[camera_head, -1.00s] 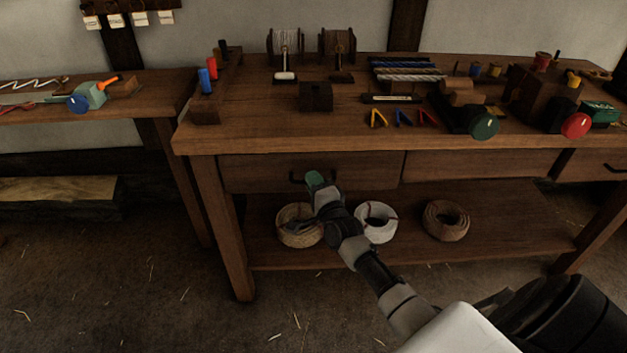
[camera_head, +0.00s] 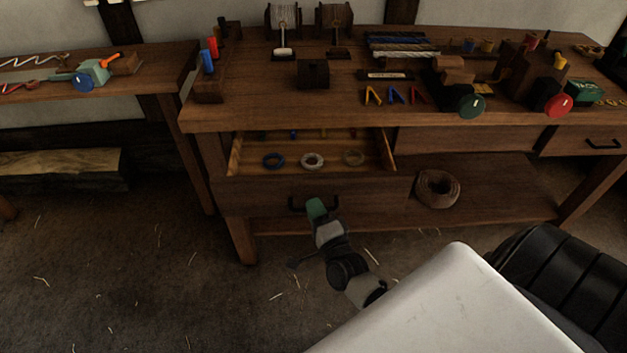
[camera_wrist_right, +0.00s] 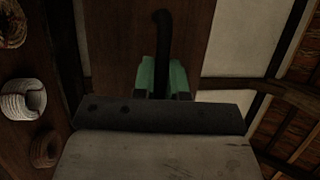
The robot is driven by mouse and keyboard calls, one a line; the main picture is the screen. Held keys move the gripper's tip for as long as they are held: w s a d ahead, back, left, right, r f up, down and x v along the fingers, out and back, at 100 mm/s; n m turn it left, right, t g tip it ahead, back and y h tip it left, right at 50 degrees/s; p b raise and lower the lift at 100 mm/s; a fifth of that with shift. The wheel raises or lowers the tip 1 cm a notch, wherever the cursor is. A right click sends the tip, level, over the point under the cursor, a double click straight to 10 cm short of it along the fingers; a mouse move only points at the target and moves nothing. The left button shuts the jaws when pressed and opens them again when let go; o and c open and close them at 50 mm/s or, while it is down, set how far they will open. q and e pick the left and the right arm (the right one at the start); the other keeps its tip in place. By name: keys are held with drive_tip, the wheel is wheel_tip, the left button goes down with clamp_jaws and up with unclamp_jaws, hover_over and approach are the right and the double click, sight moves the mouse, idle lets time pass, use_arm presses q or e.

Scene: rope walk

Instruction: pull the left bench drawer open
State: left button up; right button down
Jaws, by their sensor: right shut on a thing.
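The left bench drawer (camera_head: 262,192) stands pulled out from the bench, its inside open to view. My right gripper (camera_head: 314,206) is shut on the drawer's dark handle (camera_head: 297,205) at the front. In the right wrist view the green fingertips (camera_wrist_right: 163,75) sit on both sides of the dark handle bar (camera_wrist_right: 161,35). My left gripper is not in view.
The bench top (camera_head: 250,112) carries spools, tools and coloured pegs. A brown rope coil (camera_head: 437,188) lies on the lower shelf, right of the drawer. A side table (camera_head: 130,85) stands at left. The straw-strewn floor before the bench is clear.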

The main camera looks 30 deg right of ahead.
drive_tip(key=s+a+p, duration=0.1)
drive_tip(key=s+a, duration=0.3)
drive_tip(key=s, duration=0.2)
drive_tip(key=shift+s, duration=0.3)
drive_tip(key=c, duration=1.2)
unclamp_jaws()
drive_tip(key=b+v, duration=0.1)
drive_tip(key=v, duration=0.9)
drive_tip(key=shift+s, duration=0.4)
drive_tip(key=shift+f, duration=0.1)
